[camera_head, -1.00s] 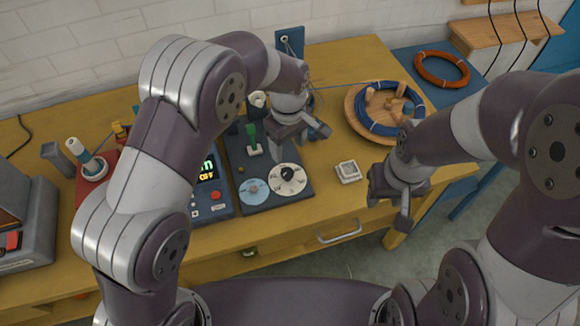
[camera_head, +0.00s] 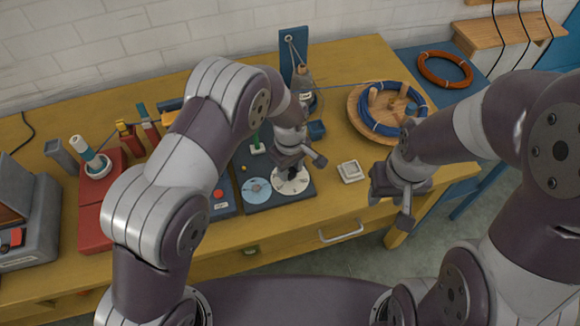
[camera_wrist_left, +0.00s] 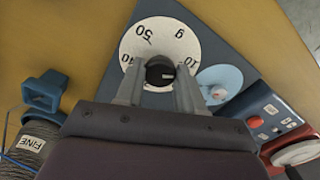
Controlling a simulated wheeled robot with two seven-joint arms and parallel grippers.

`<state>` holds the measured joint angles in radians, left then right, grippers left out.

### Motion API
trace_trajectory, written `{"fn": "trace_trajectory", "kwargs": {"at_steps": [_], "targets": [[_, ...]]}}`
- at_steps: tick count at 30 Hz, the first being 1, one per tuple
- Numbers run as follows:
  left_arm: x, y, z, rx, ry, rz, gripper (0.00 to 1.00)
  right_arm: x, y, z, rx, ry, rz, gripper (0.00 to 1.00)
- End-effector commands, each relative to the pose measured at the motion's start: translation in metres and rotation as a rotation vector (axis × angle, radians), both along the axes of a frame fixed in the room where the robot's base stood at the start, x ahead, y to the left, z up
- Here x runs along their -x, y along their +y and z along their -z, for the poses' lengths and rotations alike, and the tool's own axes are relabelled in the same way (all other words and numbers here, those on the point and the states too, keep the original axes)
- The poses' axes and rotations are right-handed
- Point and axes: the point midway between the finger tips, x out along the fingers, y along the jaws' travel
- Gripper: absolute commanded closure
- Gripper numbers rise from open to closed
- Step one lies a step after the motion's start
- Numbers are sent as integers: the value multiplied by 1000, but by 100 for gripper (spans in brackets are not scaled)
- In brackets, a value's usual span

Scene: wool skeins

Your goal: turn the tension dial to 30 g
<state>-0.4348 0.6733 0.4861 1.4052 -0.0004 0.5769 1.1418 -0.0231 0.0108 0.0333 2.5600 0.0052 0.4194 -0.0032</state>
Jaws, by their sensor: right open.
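The tension dial (camera_head: 291,188) is a white disc on a dark panel; in the left wrist view its face (camera_wrist_left: 160,40) shows 50, g, 40 and 10, and the lower part is hidden. Its black knob (camera_wrist_left: 160,74) has a small white mark on the right side, roughly toward the 10. My left gripper (camera_head: 296,168) is down over the dial. In the wrist view its fingers (camera_wrist_left: 163,82) stand either side of the knob, very close to it; whether they press it is unclear. My right gripper (camera_head: 402,198) is open and empty by the table's front right.
A pale blue disc (camera_head: 256,190) lies left of the dial. A small white square dish (camera_head: 350,171) is right of it. A wooden round with blue cord (camera_head: 378,112) stands behind my right arm. A dark skein labelled FINE (camera_wrist_left: 30,146) and a blue block (camera_wrist_left: 45,92) are near my left gripper.

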Motion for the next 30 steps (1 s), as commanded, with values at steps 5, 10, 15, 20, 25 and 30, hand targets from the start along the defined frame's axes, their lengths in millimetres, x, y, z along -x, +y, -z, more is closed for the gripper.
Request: {"fn": "trace_trajectory", "kwargs": {"at_steps": [5, 10, 15, 20, 25, 30], "targets": [[0, 0, 0, 0, 0, 6, 93, 0, 0, 0, 0, 0, 0, 57], [0, 0, -1, 0, 0, 51, 93, 0, 0, -1, 0, 0, 0, 57], [0, 0, -1, 0, 0, 151, 93, 0, 0, -3, 0, 0, 0, 57], [0, 0, -1, 1, -1, 289, 93, 0, 0, -5, 0, 0, 0, 57], [0, 0, -1, 1, 0, 451, 93, 0, 0, -7, 0, 0, 0, 57], [0, 0, -1, 0, -1, 613, 93, 0, 0, -9, 0, 0, 0, 57]]}}
